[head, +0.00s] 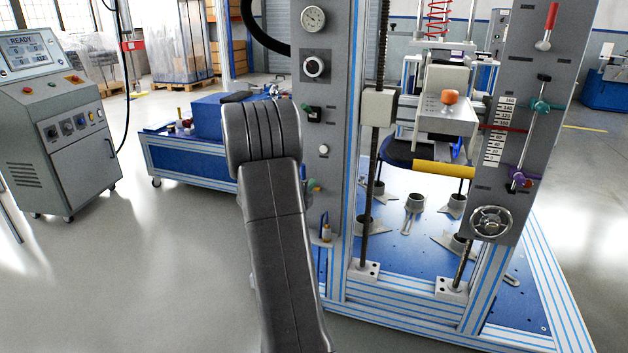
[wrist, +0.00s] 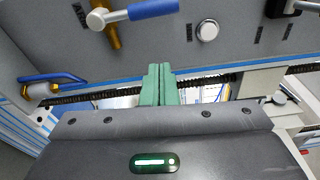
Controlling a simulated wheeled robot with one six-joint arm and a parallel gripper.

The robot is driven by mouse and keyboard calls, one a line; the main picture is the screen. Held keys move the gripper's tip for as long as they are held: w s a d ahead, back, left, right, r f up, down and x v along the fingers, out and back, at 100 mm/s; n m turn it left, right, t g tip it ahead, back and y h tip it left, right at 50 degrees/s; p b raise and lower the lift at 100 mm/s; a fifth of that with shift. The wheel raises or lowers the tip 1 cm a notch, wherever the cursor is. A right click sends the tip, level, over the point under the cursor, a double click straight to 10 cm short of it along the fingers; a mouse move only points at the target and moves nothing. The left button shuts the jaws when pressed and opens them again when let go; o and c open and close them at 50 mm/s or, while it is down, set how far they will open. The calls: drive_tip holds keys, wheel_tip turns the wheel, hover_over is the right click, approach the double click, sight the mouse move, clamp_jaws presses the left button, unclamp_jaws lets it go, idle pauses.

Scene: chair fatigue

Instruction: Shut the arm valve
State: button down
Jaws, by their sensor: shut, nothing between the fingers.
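In the wrist view, a valve with a blue handle (wrist: 152,9), a silver hub and a brass stem is on the grey panel at the top.
The right column (head: 512,130) carries a red handle (head: 551,15), a teal valve (head: 541,104), a purple valve (head: 520,177) and a handwheel (head: 491,222). A white button (wrist: 207,32) is near the blue handle.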

drive_tip(key=v, duration=0.4)
drive_tip(key=shift+s, duration=0.1)
drive_tip(key=shift+d, duration=0.1)
